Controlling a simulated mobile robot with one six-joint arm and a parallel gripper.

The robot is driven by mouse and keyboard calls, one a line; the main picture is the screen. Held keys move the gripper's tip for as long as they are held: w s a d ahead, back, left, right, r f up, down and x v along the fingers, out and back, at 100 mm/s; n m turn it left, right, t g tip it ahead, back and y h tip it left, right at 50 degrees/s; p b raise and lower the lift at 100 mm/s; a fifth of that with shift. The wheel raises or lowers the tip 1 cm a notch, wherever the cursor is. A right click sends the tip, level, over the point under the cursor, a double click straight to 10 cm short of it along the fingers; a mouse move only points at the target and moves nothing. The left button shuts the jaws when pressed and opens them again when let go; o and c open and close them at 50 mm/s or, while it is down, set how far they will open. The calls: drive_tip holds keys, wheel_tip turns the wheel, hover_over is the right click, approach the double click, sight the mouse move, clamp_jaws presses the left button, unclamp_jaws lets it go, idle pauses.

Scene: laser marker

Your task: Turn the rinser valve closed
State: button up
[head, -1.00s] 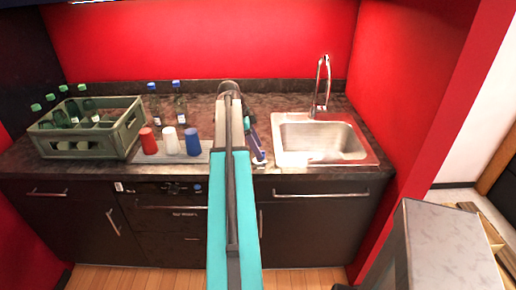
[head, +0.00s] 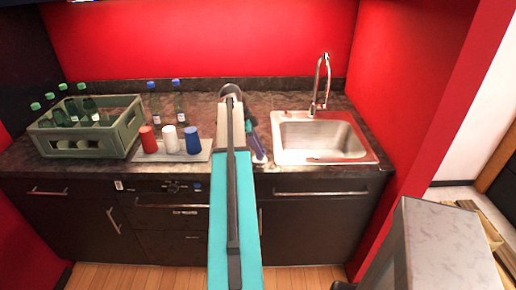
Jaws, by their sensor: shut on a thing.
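My arm reaches from the bottom middle up over the counter, and its wrist folds down on the right side, left of the sink. My gripper (head: 260,158) is at the lower end of that wrist, near the counter's front edge, partly hidden by my arm. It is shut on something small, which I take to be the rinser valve. The valve itself cannot be made out; gripper and arm cover that spot, so its angle cannot be told.
A steel sink (head: 324,137) with a tall faucet (head: 322,84) is close on the right. A tray (head: 203,157) with red, white and blue cups is close on the left.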

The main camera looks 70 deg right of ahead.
drive_tip(key=shift+a+n, duration=0.1)
drive_tip(key=shift+n, duration=0.4)
drive_tip(key=n, duration=0.1)
drive_tip(key=n+h+b, duration=0.1)
drive_tip(key=shift+s+a+n+t, duration=0.15)
drive_tip(key=shift+n+t, duration=0.15)
drive_tip(key=shift+t, duration=0.1)
drive_tip(key=n+t+h, duration=0.1)
drive_tip(key=n, duration=0.4)
drive_tip(key=shift+s+a, duration=0.1)
drive_tip(key=shift+s, duration=0.05)
drive_tip(key=n+t, duration=0.1)
drive_tip(key=n, duration=0.1)
drive_tip(key=n+t, duration=0.1)
drive_tip(key=n, duration=0.1)
drive_tip(key=shift+s+n+h, duration=0.15)
drive_tip(key=shift+n+h, duration=0.15)
drive_tip(key=shift+s+n+t, duration=0.1)
drive_tip(key=shift+n+t, duration=0.9)
drive_tip(key=shift+n, duration=1.4)
drive_tip(key=o, duration=1)
drive_tip(key=shift+r, duration=0.1)
